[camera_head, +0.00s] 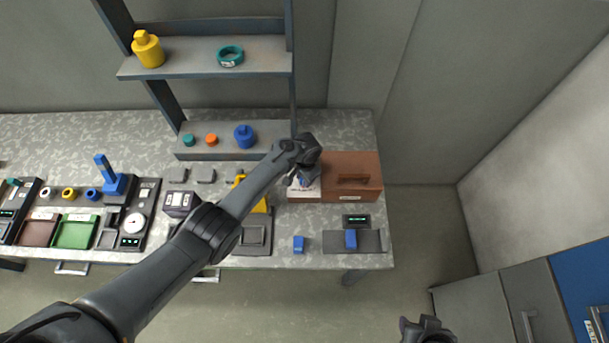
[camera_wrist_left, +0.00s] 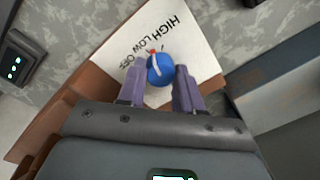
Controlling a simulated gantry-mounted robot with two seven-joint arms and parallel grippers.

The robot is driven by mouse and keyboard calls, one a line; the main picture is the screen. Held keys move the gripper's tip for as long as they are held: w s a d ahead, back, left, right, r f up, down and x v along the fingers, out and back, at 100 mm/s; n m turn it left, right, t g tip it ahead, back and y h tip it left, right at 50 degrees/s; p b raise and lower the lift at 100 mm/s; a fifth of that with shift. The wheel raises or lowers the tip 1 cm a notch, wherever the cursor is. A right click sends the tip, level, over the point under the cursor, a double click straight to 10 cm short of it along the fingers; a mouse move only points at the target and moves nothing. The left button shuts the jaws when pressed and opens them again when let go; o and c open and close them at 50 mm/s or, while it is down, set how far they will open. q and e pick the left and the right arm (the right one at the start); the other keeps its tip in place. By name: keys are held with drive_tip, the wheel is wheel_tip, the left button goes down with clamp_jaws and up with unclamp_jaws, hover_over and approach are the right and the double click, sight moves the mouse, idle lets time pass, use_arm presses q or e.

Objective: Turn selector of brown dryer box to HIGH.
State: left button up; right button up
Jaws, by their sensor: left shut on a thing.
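The brown dryer box (camera_head: 365,165) stands on the right part of the bench, with a white label panel (camera_head: 308,192) on its left part. In the left wrist view the white panel (camera_wrist_left: 196,50) reads HIGH, LOW and OFF. The round blue selector knob (camera_wrist_left: 160,70) sits below these words. It has a white line and a red mark at its upper edge; the red mark appears nearest LOW. My left gripper (camera_head: 302,180) is over the panel, its two fingers (camera_wrist_left: 160,88) shut on the knob's sides. My right gripper (camera_head: 425,328) is at the bottom edge, away from the bench.
A small black display (camera_head: 356,221) and a grey pad with a blue block (camera_head: 351,239) lie in front of the box. Another blue block (camera_head: 299,244) is left of them. A shelf (camera_head: 200,68) stands behind. Trays and devices fill the bench's left.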

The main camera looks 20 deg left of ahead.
use_arm(q)
drive_tip(key=m, duration=0.4)
drive_tip(key=shift+m, duration=0.9)
drive_tip(key=o, duration=1)
drive_tip(key=shift+o, duration=0.2)
drive_tip(key=shift+r, duration=0.1)
wheel_tip(320, 180, up, 11)
drive_tip(key=p, duration=0.4)
drive_tip(key=shift+s+f+p, duration=0.2)
drive_tip(key=shift+s+p, duration=0.1)
drive_tip(key=shift+p, duration=0.05)
